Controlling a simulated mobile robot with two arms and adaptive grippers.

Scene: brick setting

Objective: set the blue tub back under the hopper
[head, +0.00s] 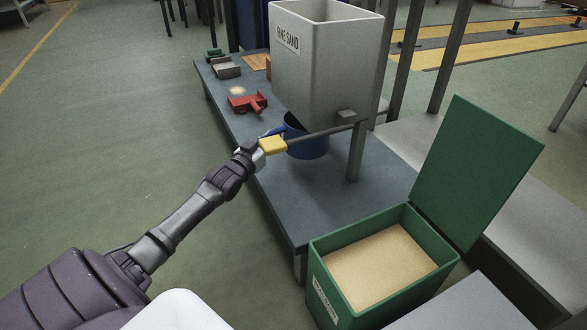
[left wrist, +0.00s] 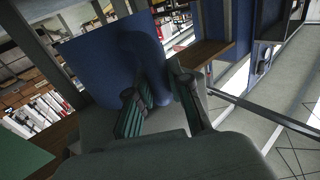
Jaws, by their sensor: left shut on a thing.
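The blue tub (head: 308,146) is below the grey hopper (head: 325,70) labelled "FINE SAND", partly hidden by the hopper and its lever. I cannot tell whether its base touches the bench. My left gripper (head: 262,143) is at the tub's left side, shut on its blue handle (head: 273,131); the lever's yellow grip (head: 273,145) partly hides the fingertips. In the left wrist view, the green-padded fingers (left wrist: 160,98) have blue surface of the tub (left wrist: 150,65) between and behind them. My right gripper is not in view.
The blue-grey bench (head: 320,200) has a red tool (head: 247,103), a small sand heap (head: 237,91) and grey blocks (head: 226,70) at its far left. A green bin of sand (head: 318,262) with its lid open stands front right. The bench front is clear.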

